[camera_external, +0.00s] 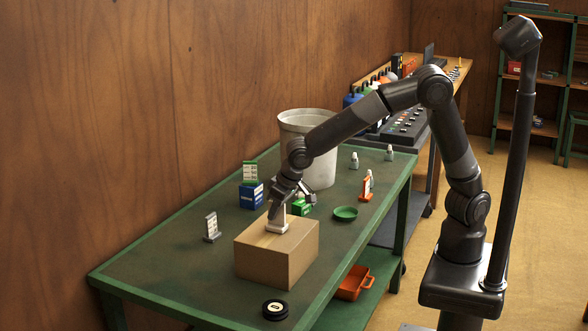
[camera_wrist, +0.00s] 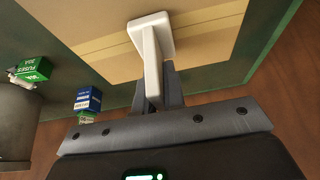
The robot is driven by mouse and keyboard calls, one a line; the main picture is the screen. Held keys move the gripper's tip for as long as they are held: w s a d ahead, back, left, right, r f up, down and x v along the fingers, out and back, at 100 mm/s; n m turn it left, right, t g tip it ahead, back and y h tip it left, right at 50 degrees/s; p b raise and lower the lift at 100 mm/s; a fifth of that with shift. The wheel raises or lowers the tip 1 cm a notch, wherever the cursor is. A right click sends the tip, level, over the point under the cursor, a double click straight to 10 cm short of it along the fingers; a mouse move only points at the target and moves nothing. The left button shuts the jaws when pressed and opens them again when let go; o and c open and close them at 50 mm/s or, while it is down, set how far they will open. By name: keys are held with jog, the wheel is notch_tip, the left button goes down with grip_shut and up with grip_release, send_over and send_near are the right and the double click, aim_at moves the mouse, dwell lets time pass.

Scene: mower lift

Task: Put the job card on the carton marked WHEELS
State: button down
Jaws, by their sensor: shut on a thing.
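My gripper (camera_external: 281,204) is shut on a white card stand (camera_external: 277,225), which I take to be the job card. It is upright with its flat base at the top of a brown cardboard carton (camera_external: 262,262); it seems to touch the carton. In the wrist view the white stand (camera_wrist: 152,45) lies between my fingers (camera_wrist: 160,92), with the taped carton top (camera_wrist: 205,35) behind it. The card's face is hidden, and I see no WHEELS marking on the carton's visible sides.
A grey-based card stand (camera_external: 212,228) is left of the carton. A blue box (camera_external: 251,195), a green box (camera_external: 301,207), a grey bin (camera_external: 318,178), a green dish (camera_external: 345,213) and an orange-based stand (camera_external: 367,187) stand beyond.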

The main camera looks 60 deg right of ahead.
jog(key=shift+f, duration=0.15)
jog(key=c, duration=1.5)
grip_release()
jog(key=v, duration=1.2)
jog(key=s+d+r+y, duration=0.1)
jog(key=s+d+r, duration=0.1)
jog(key=s+d, duration=0.5)
jog(key=s+d+r, duration=0.3)
jog(key=d, duration=0.9)
jog(key=shift+t+h, duration=0.5)
jog(key=shift+t, duration=0.1)
jog(key=s+d+f, duration=0.1)
jog(key=s+d, duration=0.1)
jog(key=s, duration=0.3)
jog(key=s+d+f, duration=0.1)
jog(key=s+d, duration=0.2)
jog(key=s, duration=0.1)
jog(key=s+d+f, duration=0.1)
jog(key=s+d, duration=0.2)
jog(key=s, duration=0.2)
jog(key=shift+s+f, duration=0.1)
jog(key=shift+s, duration=0.25)
